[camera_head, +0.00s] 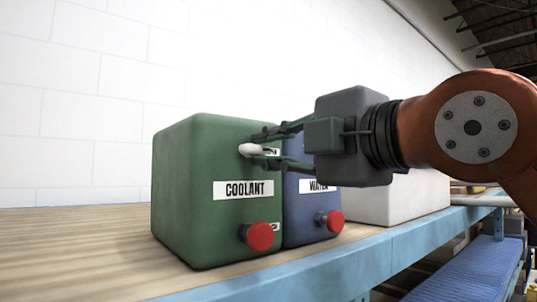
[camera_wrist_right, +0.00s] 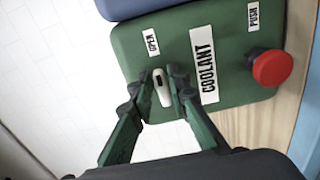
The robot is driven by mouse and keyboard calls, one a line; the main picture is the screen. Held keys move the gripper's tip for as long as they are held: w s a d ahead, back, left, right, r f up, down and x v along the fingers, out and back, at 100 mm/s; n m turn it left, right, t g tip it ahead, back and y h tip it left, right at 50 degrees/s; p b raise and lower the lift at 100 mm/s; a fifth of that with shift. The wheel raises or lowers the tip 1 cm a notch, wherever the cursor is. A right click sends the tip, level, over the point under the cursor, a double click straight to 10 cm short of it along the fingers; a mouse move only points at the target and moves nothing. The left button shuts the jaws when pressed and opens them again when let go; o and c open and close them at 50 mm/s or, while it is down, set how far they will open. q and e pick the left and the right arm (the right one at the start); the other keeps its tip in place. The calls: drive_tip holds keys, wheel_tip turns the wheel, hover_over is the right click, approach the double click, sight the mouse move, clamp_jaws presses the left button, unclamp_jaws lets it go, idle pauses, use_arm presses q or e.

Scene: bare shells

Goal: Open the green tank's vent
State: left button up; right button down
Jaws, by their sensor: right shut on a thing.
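The green tank (camera_head: 192,185) labelled COOLANT stands upright on the wooden bench top; it also fills the upper right of the wrist view (camera_wrist_right: 240,95). A small white lever (camera_head: 247,150) sits high on its front face, above the COOLANT label. An OPEN label shows beside the lever in the wrist view. My right gripper (camera_head: 262,151) comes in from the right. Its two fingertips are on either side of the white lever (camera_wrist_right: 162,88) and are shut on it. My fingers partly hide the OPEN label in the head view. My left gripper is not in view.
A red push button (camera_head: 259,237) sticks out low on the green tank's front. A blue tank labelled WATER (camera_head: 305,215), with its own red button (camera_head: 335,221), stands close on the right. A white box (camera_head: 415,208) is beyond it. The bench (camera_head: 90,245) is clear at left.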

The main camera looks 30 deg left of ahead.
idle(0.4)
drive_tip(key=c, duration=2)
unclamp_jaws()
drive_tip(key=v, duration=1.2)
drive_tip(key=shift+f, duration=0.1)
